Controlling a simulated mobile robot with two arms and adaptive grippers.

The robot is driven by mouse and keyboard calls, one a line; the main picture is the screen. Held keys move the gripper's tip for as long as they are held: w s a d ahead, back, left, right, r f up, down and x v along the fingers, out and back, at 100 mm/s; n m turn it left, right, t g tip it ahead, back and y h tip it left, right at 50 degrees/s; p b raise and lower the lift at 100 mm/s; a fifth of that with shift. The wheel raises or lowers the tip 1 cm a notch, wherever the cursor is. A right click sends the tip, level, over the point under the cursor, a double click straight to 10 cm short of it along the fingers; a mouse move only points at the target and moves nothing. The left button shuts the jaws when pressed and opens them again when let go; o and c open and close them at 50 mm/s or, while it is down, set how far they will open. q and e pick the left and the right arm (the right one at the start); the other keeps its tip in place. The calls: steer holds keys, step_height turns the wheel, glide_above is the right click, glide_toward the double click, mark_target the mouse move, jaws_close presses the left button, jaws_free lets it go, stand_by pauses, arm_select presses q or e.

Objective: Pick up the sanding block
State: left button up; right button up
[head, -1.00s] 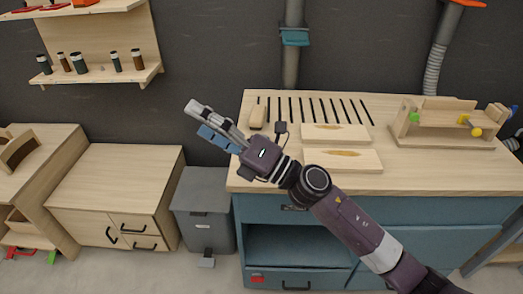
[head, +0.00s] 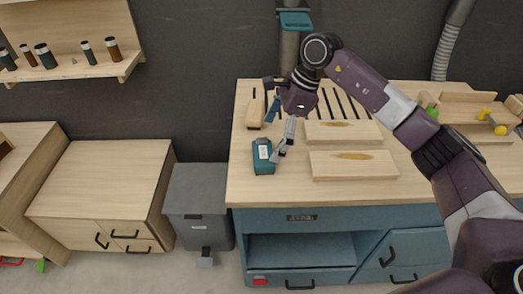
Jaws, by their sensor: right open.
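A small pale wooden block (head: 255,114), which looks like the sanding block, lies at the left end of the bench's slotted area. A teal box-like item with a white label (head: 263,157) sits in front of it; I cannot tell what it is. My right gripper (head: 274,138) is open and empty, its fingers spread and pointing down and left over the bench. One finger shows just right of the wooden block, the other close to the right side of the teal item. I cannot tell whether either touches. My left gripper is not in view.
Two pale boards (head: 343,132) lie right of the gripper on the workbench (head: 260,192). A wooden rack with coloured knobs (head: 470,110) stands at the right. A grey bin (head: 198,205) stands left of the bench. The bench's left front area is clear.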

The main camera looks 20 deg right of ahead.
mark_target(263, 152)
steer(key=shift+p+x, duration=0.5)
steer(key=shift+x, duration=0.45)
steer(key=shift+p+x, duration=0.35)
steer(key=shift+x, duration=1.55)
steer(key=shift+w+f, duration=0.1)
steer(key=shift+f, duration=0.1)
steer(key=c, duration=0.9)
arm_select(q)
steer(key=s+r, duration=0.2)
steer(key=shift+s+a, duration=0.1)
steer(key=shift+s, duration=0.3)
arm_select(e)
steer(key=c, duration=0.4)
steer(key=shift+r, duration=0.1)
steer(key=shift+w+r, duration=0.1)
steer(key=shift+r, duration=0.55)
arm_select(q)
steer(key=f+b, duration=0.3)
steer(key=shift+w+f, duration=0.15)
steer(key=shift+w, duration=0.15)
arm_select(e)
step_height(263, 152, up, 19)
steer(key=shift+f, duration=0.2)
